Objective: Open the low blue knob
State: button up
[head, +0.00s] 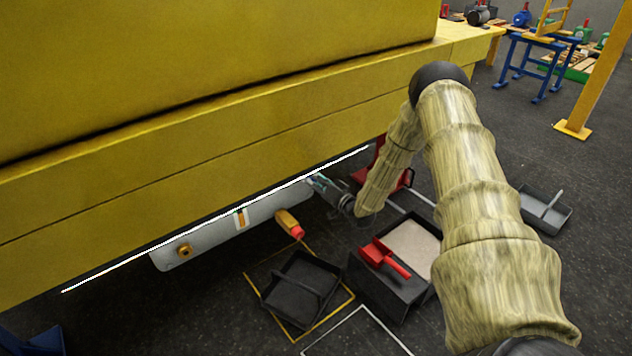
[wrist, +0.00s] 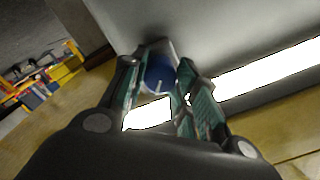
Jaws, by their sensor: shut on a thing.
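The blue knob (wrist: 160,75) shows in the wrist view, between the two fingers of my gripper (wrist: 163,82). The fingers are green-padded and closed around the knob. A pale line shows on the knob's face. In the head view my gripper (head: 318,183) reaches under the yellow boom to the right end of a grey panel (head: 215,232). The knob cannot be made out there.
The yellow boom (head: 200,165) overhangs the panel. An orange, red-tipped part (head: 290,224) sticks out from the panel. Below are a black tray (head: 302,285) and a dark box (head: 390,297) with a red scoop (head: 385,259). A bright strip (wrist: 270,75) runs beside the knob.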

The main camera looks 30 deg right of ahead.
jog(key=shift+s+f, duration=0.1)
jog(key=shift+f, duration=0.05)
jog(key=o, duration=1)
jog(key=shift+o, duration=0.2)
jog(key=s+d, duration=0.1)
jog(key=s, duration=1)
jog(key=shift+s+d, duration=0.2)
jog(key=shift+s, duration=0.2)
